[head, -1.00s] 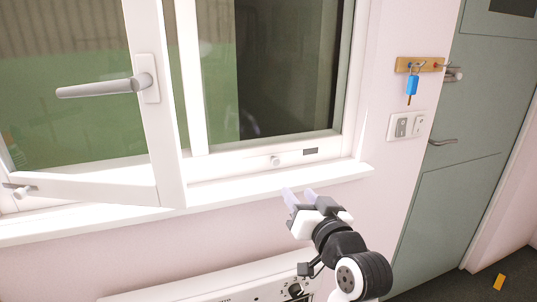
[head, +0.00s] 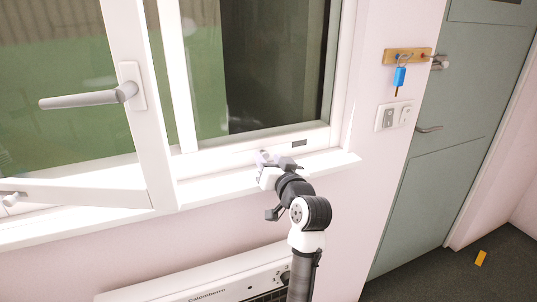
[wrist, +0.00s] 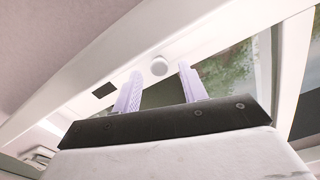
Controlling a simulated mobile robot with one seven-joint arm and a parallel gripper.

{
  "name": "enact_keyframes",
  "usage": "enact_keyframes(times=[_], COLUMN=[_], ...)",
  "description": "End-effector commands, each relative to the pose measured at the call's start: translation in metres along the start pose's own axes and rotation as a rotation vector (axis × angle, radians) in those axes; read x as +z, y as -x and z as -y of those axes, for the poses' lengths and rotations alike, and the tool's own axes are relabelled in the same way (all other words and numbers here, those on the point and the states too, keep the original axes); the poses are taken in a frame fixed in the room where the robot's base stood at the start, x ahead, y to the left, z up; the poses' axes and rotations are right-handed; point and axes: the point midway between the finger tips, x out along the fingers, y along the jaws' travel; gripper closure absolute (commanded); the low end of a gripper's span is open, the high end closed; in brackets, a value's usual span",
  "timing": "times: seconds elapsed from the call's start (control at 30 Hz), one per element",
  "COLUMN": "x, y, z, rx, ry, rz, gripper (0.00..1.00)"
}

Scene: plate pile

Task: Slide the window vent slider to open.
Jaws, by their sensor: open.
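The fixed window pane's lower white frame carries a round white knob (wrist: 159,66) and, beside it, a small dark slot (head: 300,143). The slot also shows in the wrist view (wrist: 104,90). I cannot tell for sure which part is the vent slider. My gripper (head: 266,158) is open and empty at the lower frame, above the sill. In the wrist view my two pale fingers (wrist: 160,76) lie either side of the knob, which appears in the gap near their tips. Contact cannot be told. In the head view the fingers largely cover the knob.
The hinged window sash with its grey handle (head: 90,98) stands open at the left. The white sill (head: 330,163) runs under the frame, with a white heater (head: 200,285) below. A key rack (head: 406,55), switches (head: 393,115) and a green door (head: 440,170) are at the right.

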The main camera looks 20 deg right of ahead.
Motion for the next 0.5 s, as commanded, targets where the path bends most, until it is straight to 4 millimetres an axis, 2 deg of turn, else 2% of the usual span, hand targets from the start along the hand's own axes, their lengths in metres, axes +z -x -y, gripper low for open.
enact_keyframes(times=[0.13,0.4,0.5], x=[0.0001,0.0007,0.0006], y=[-0.0088,-0.0099,-0.0098], z=[0.0004,0.0,0.0], rx=[0.0,0.0,0.0], ry=[0.0,0.0,0.0], rz=[0.001,0.0,0.0], gripper=[0.57,0.57,0.69])
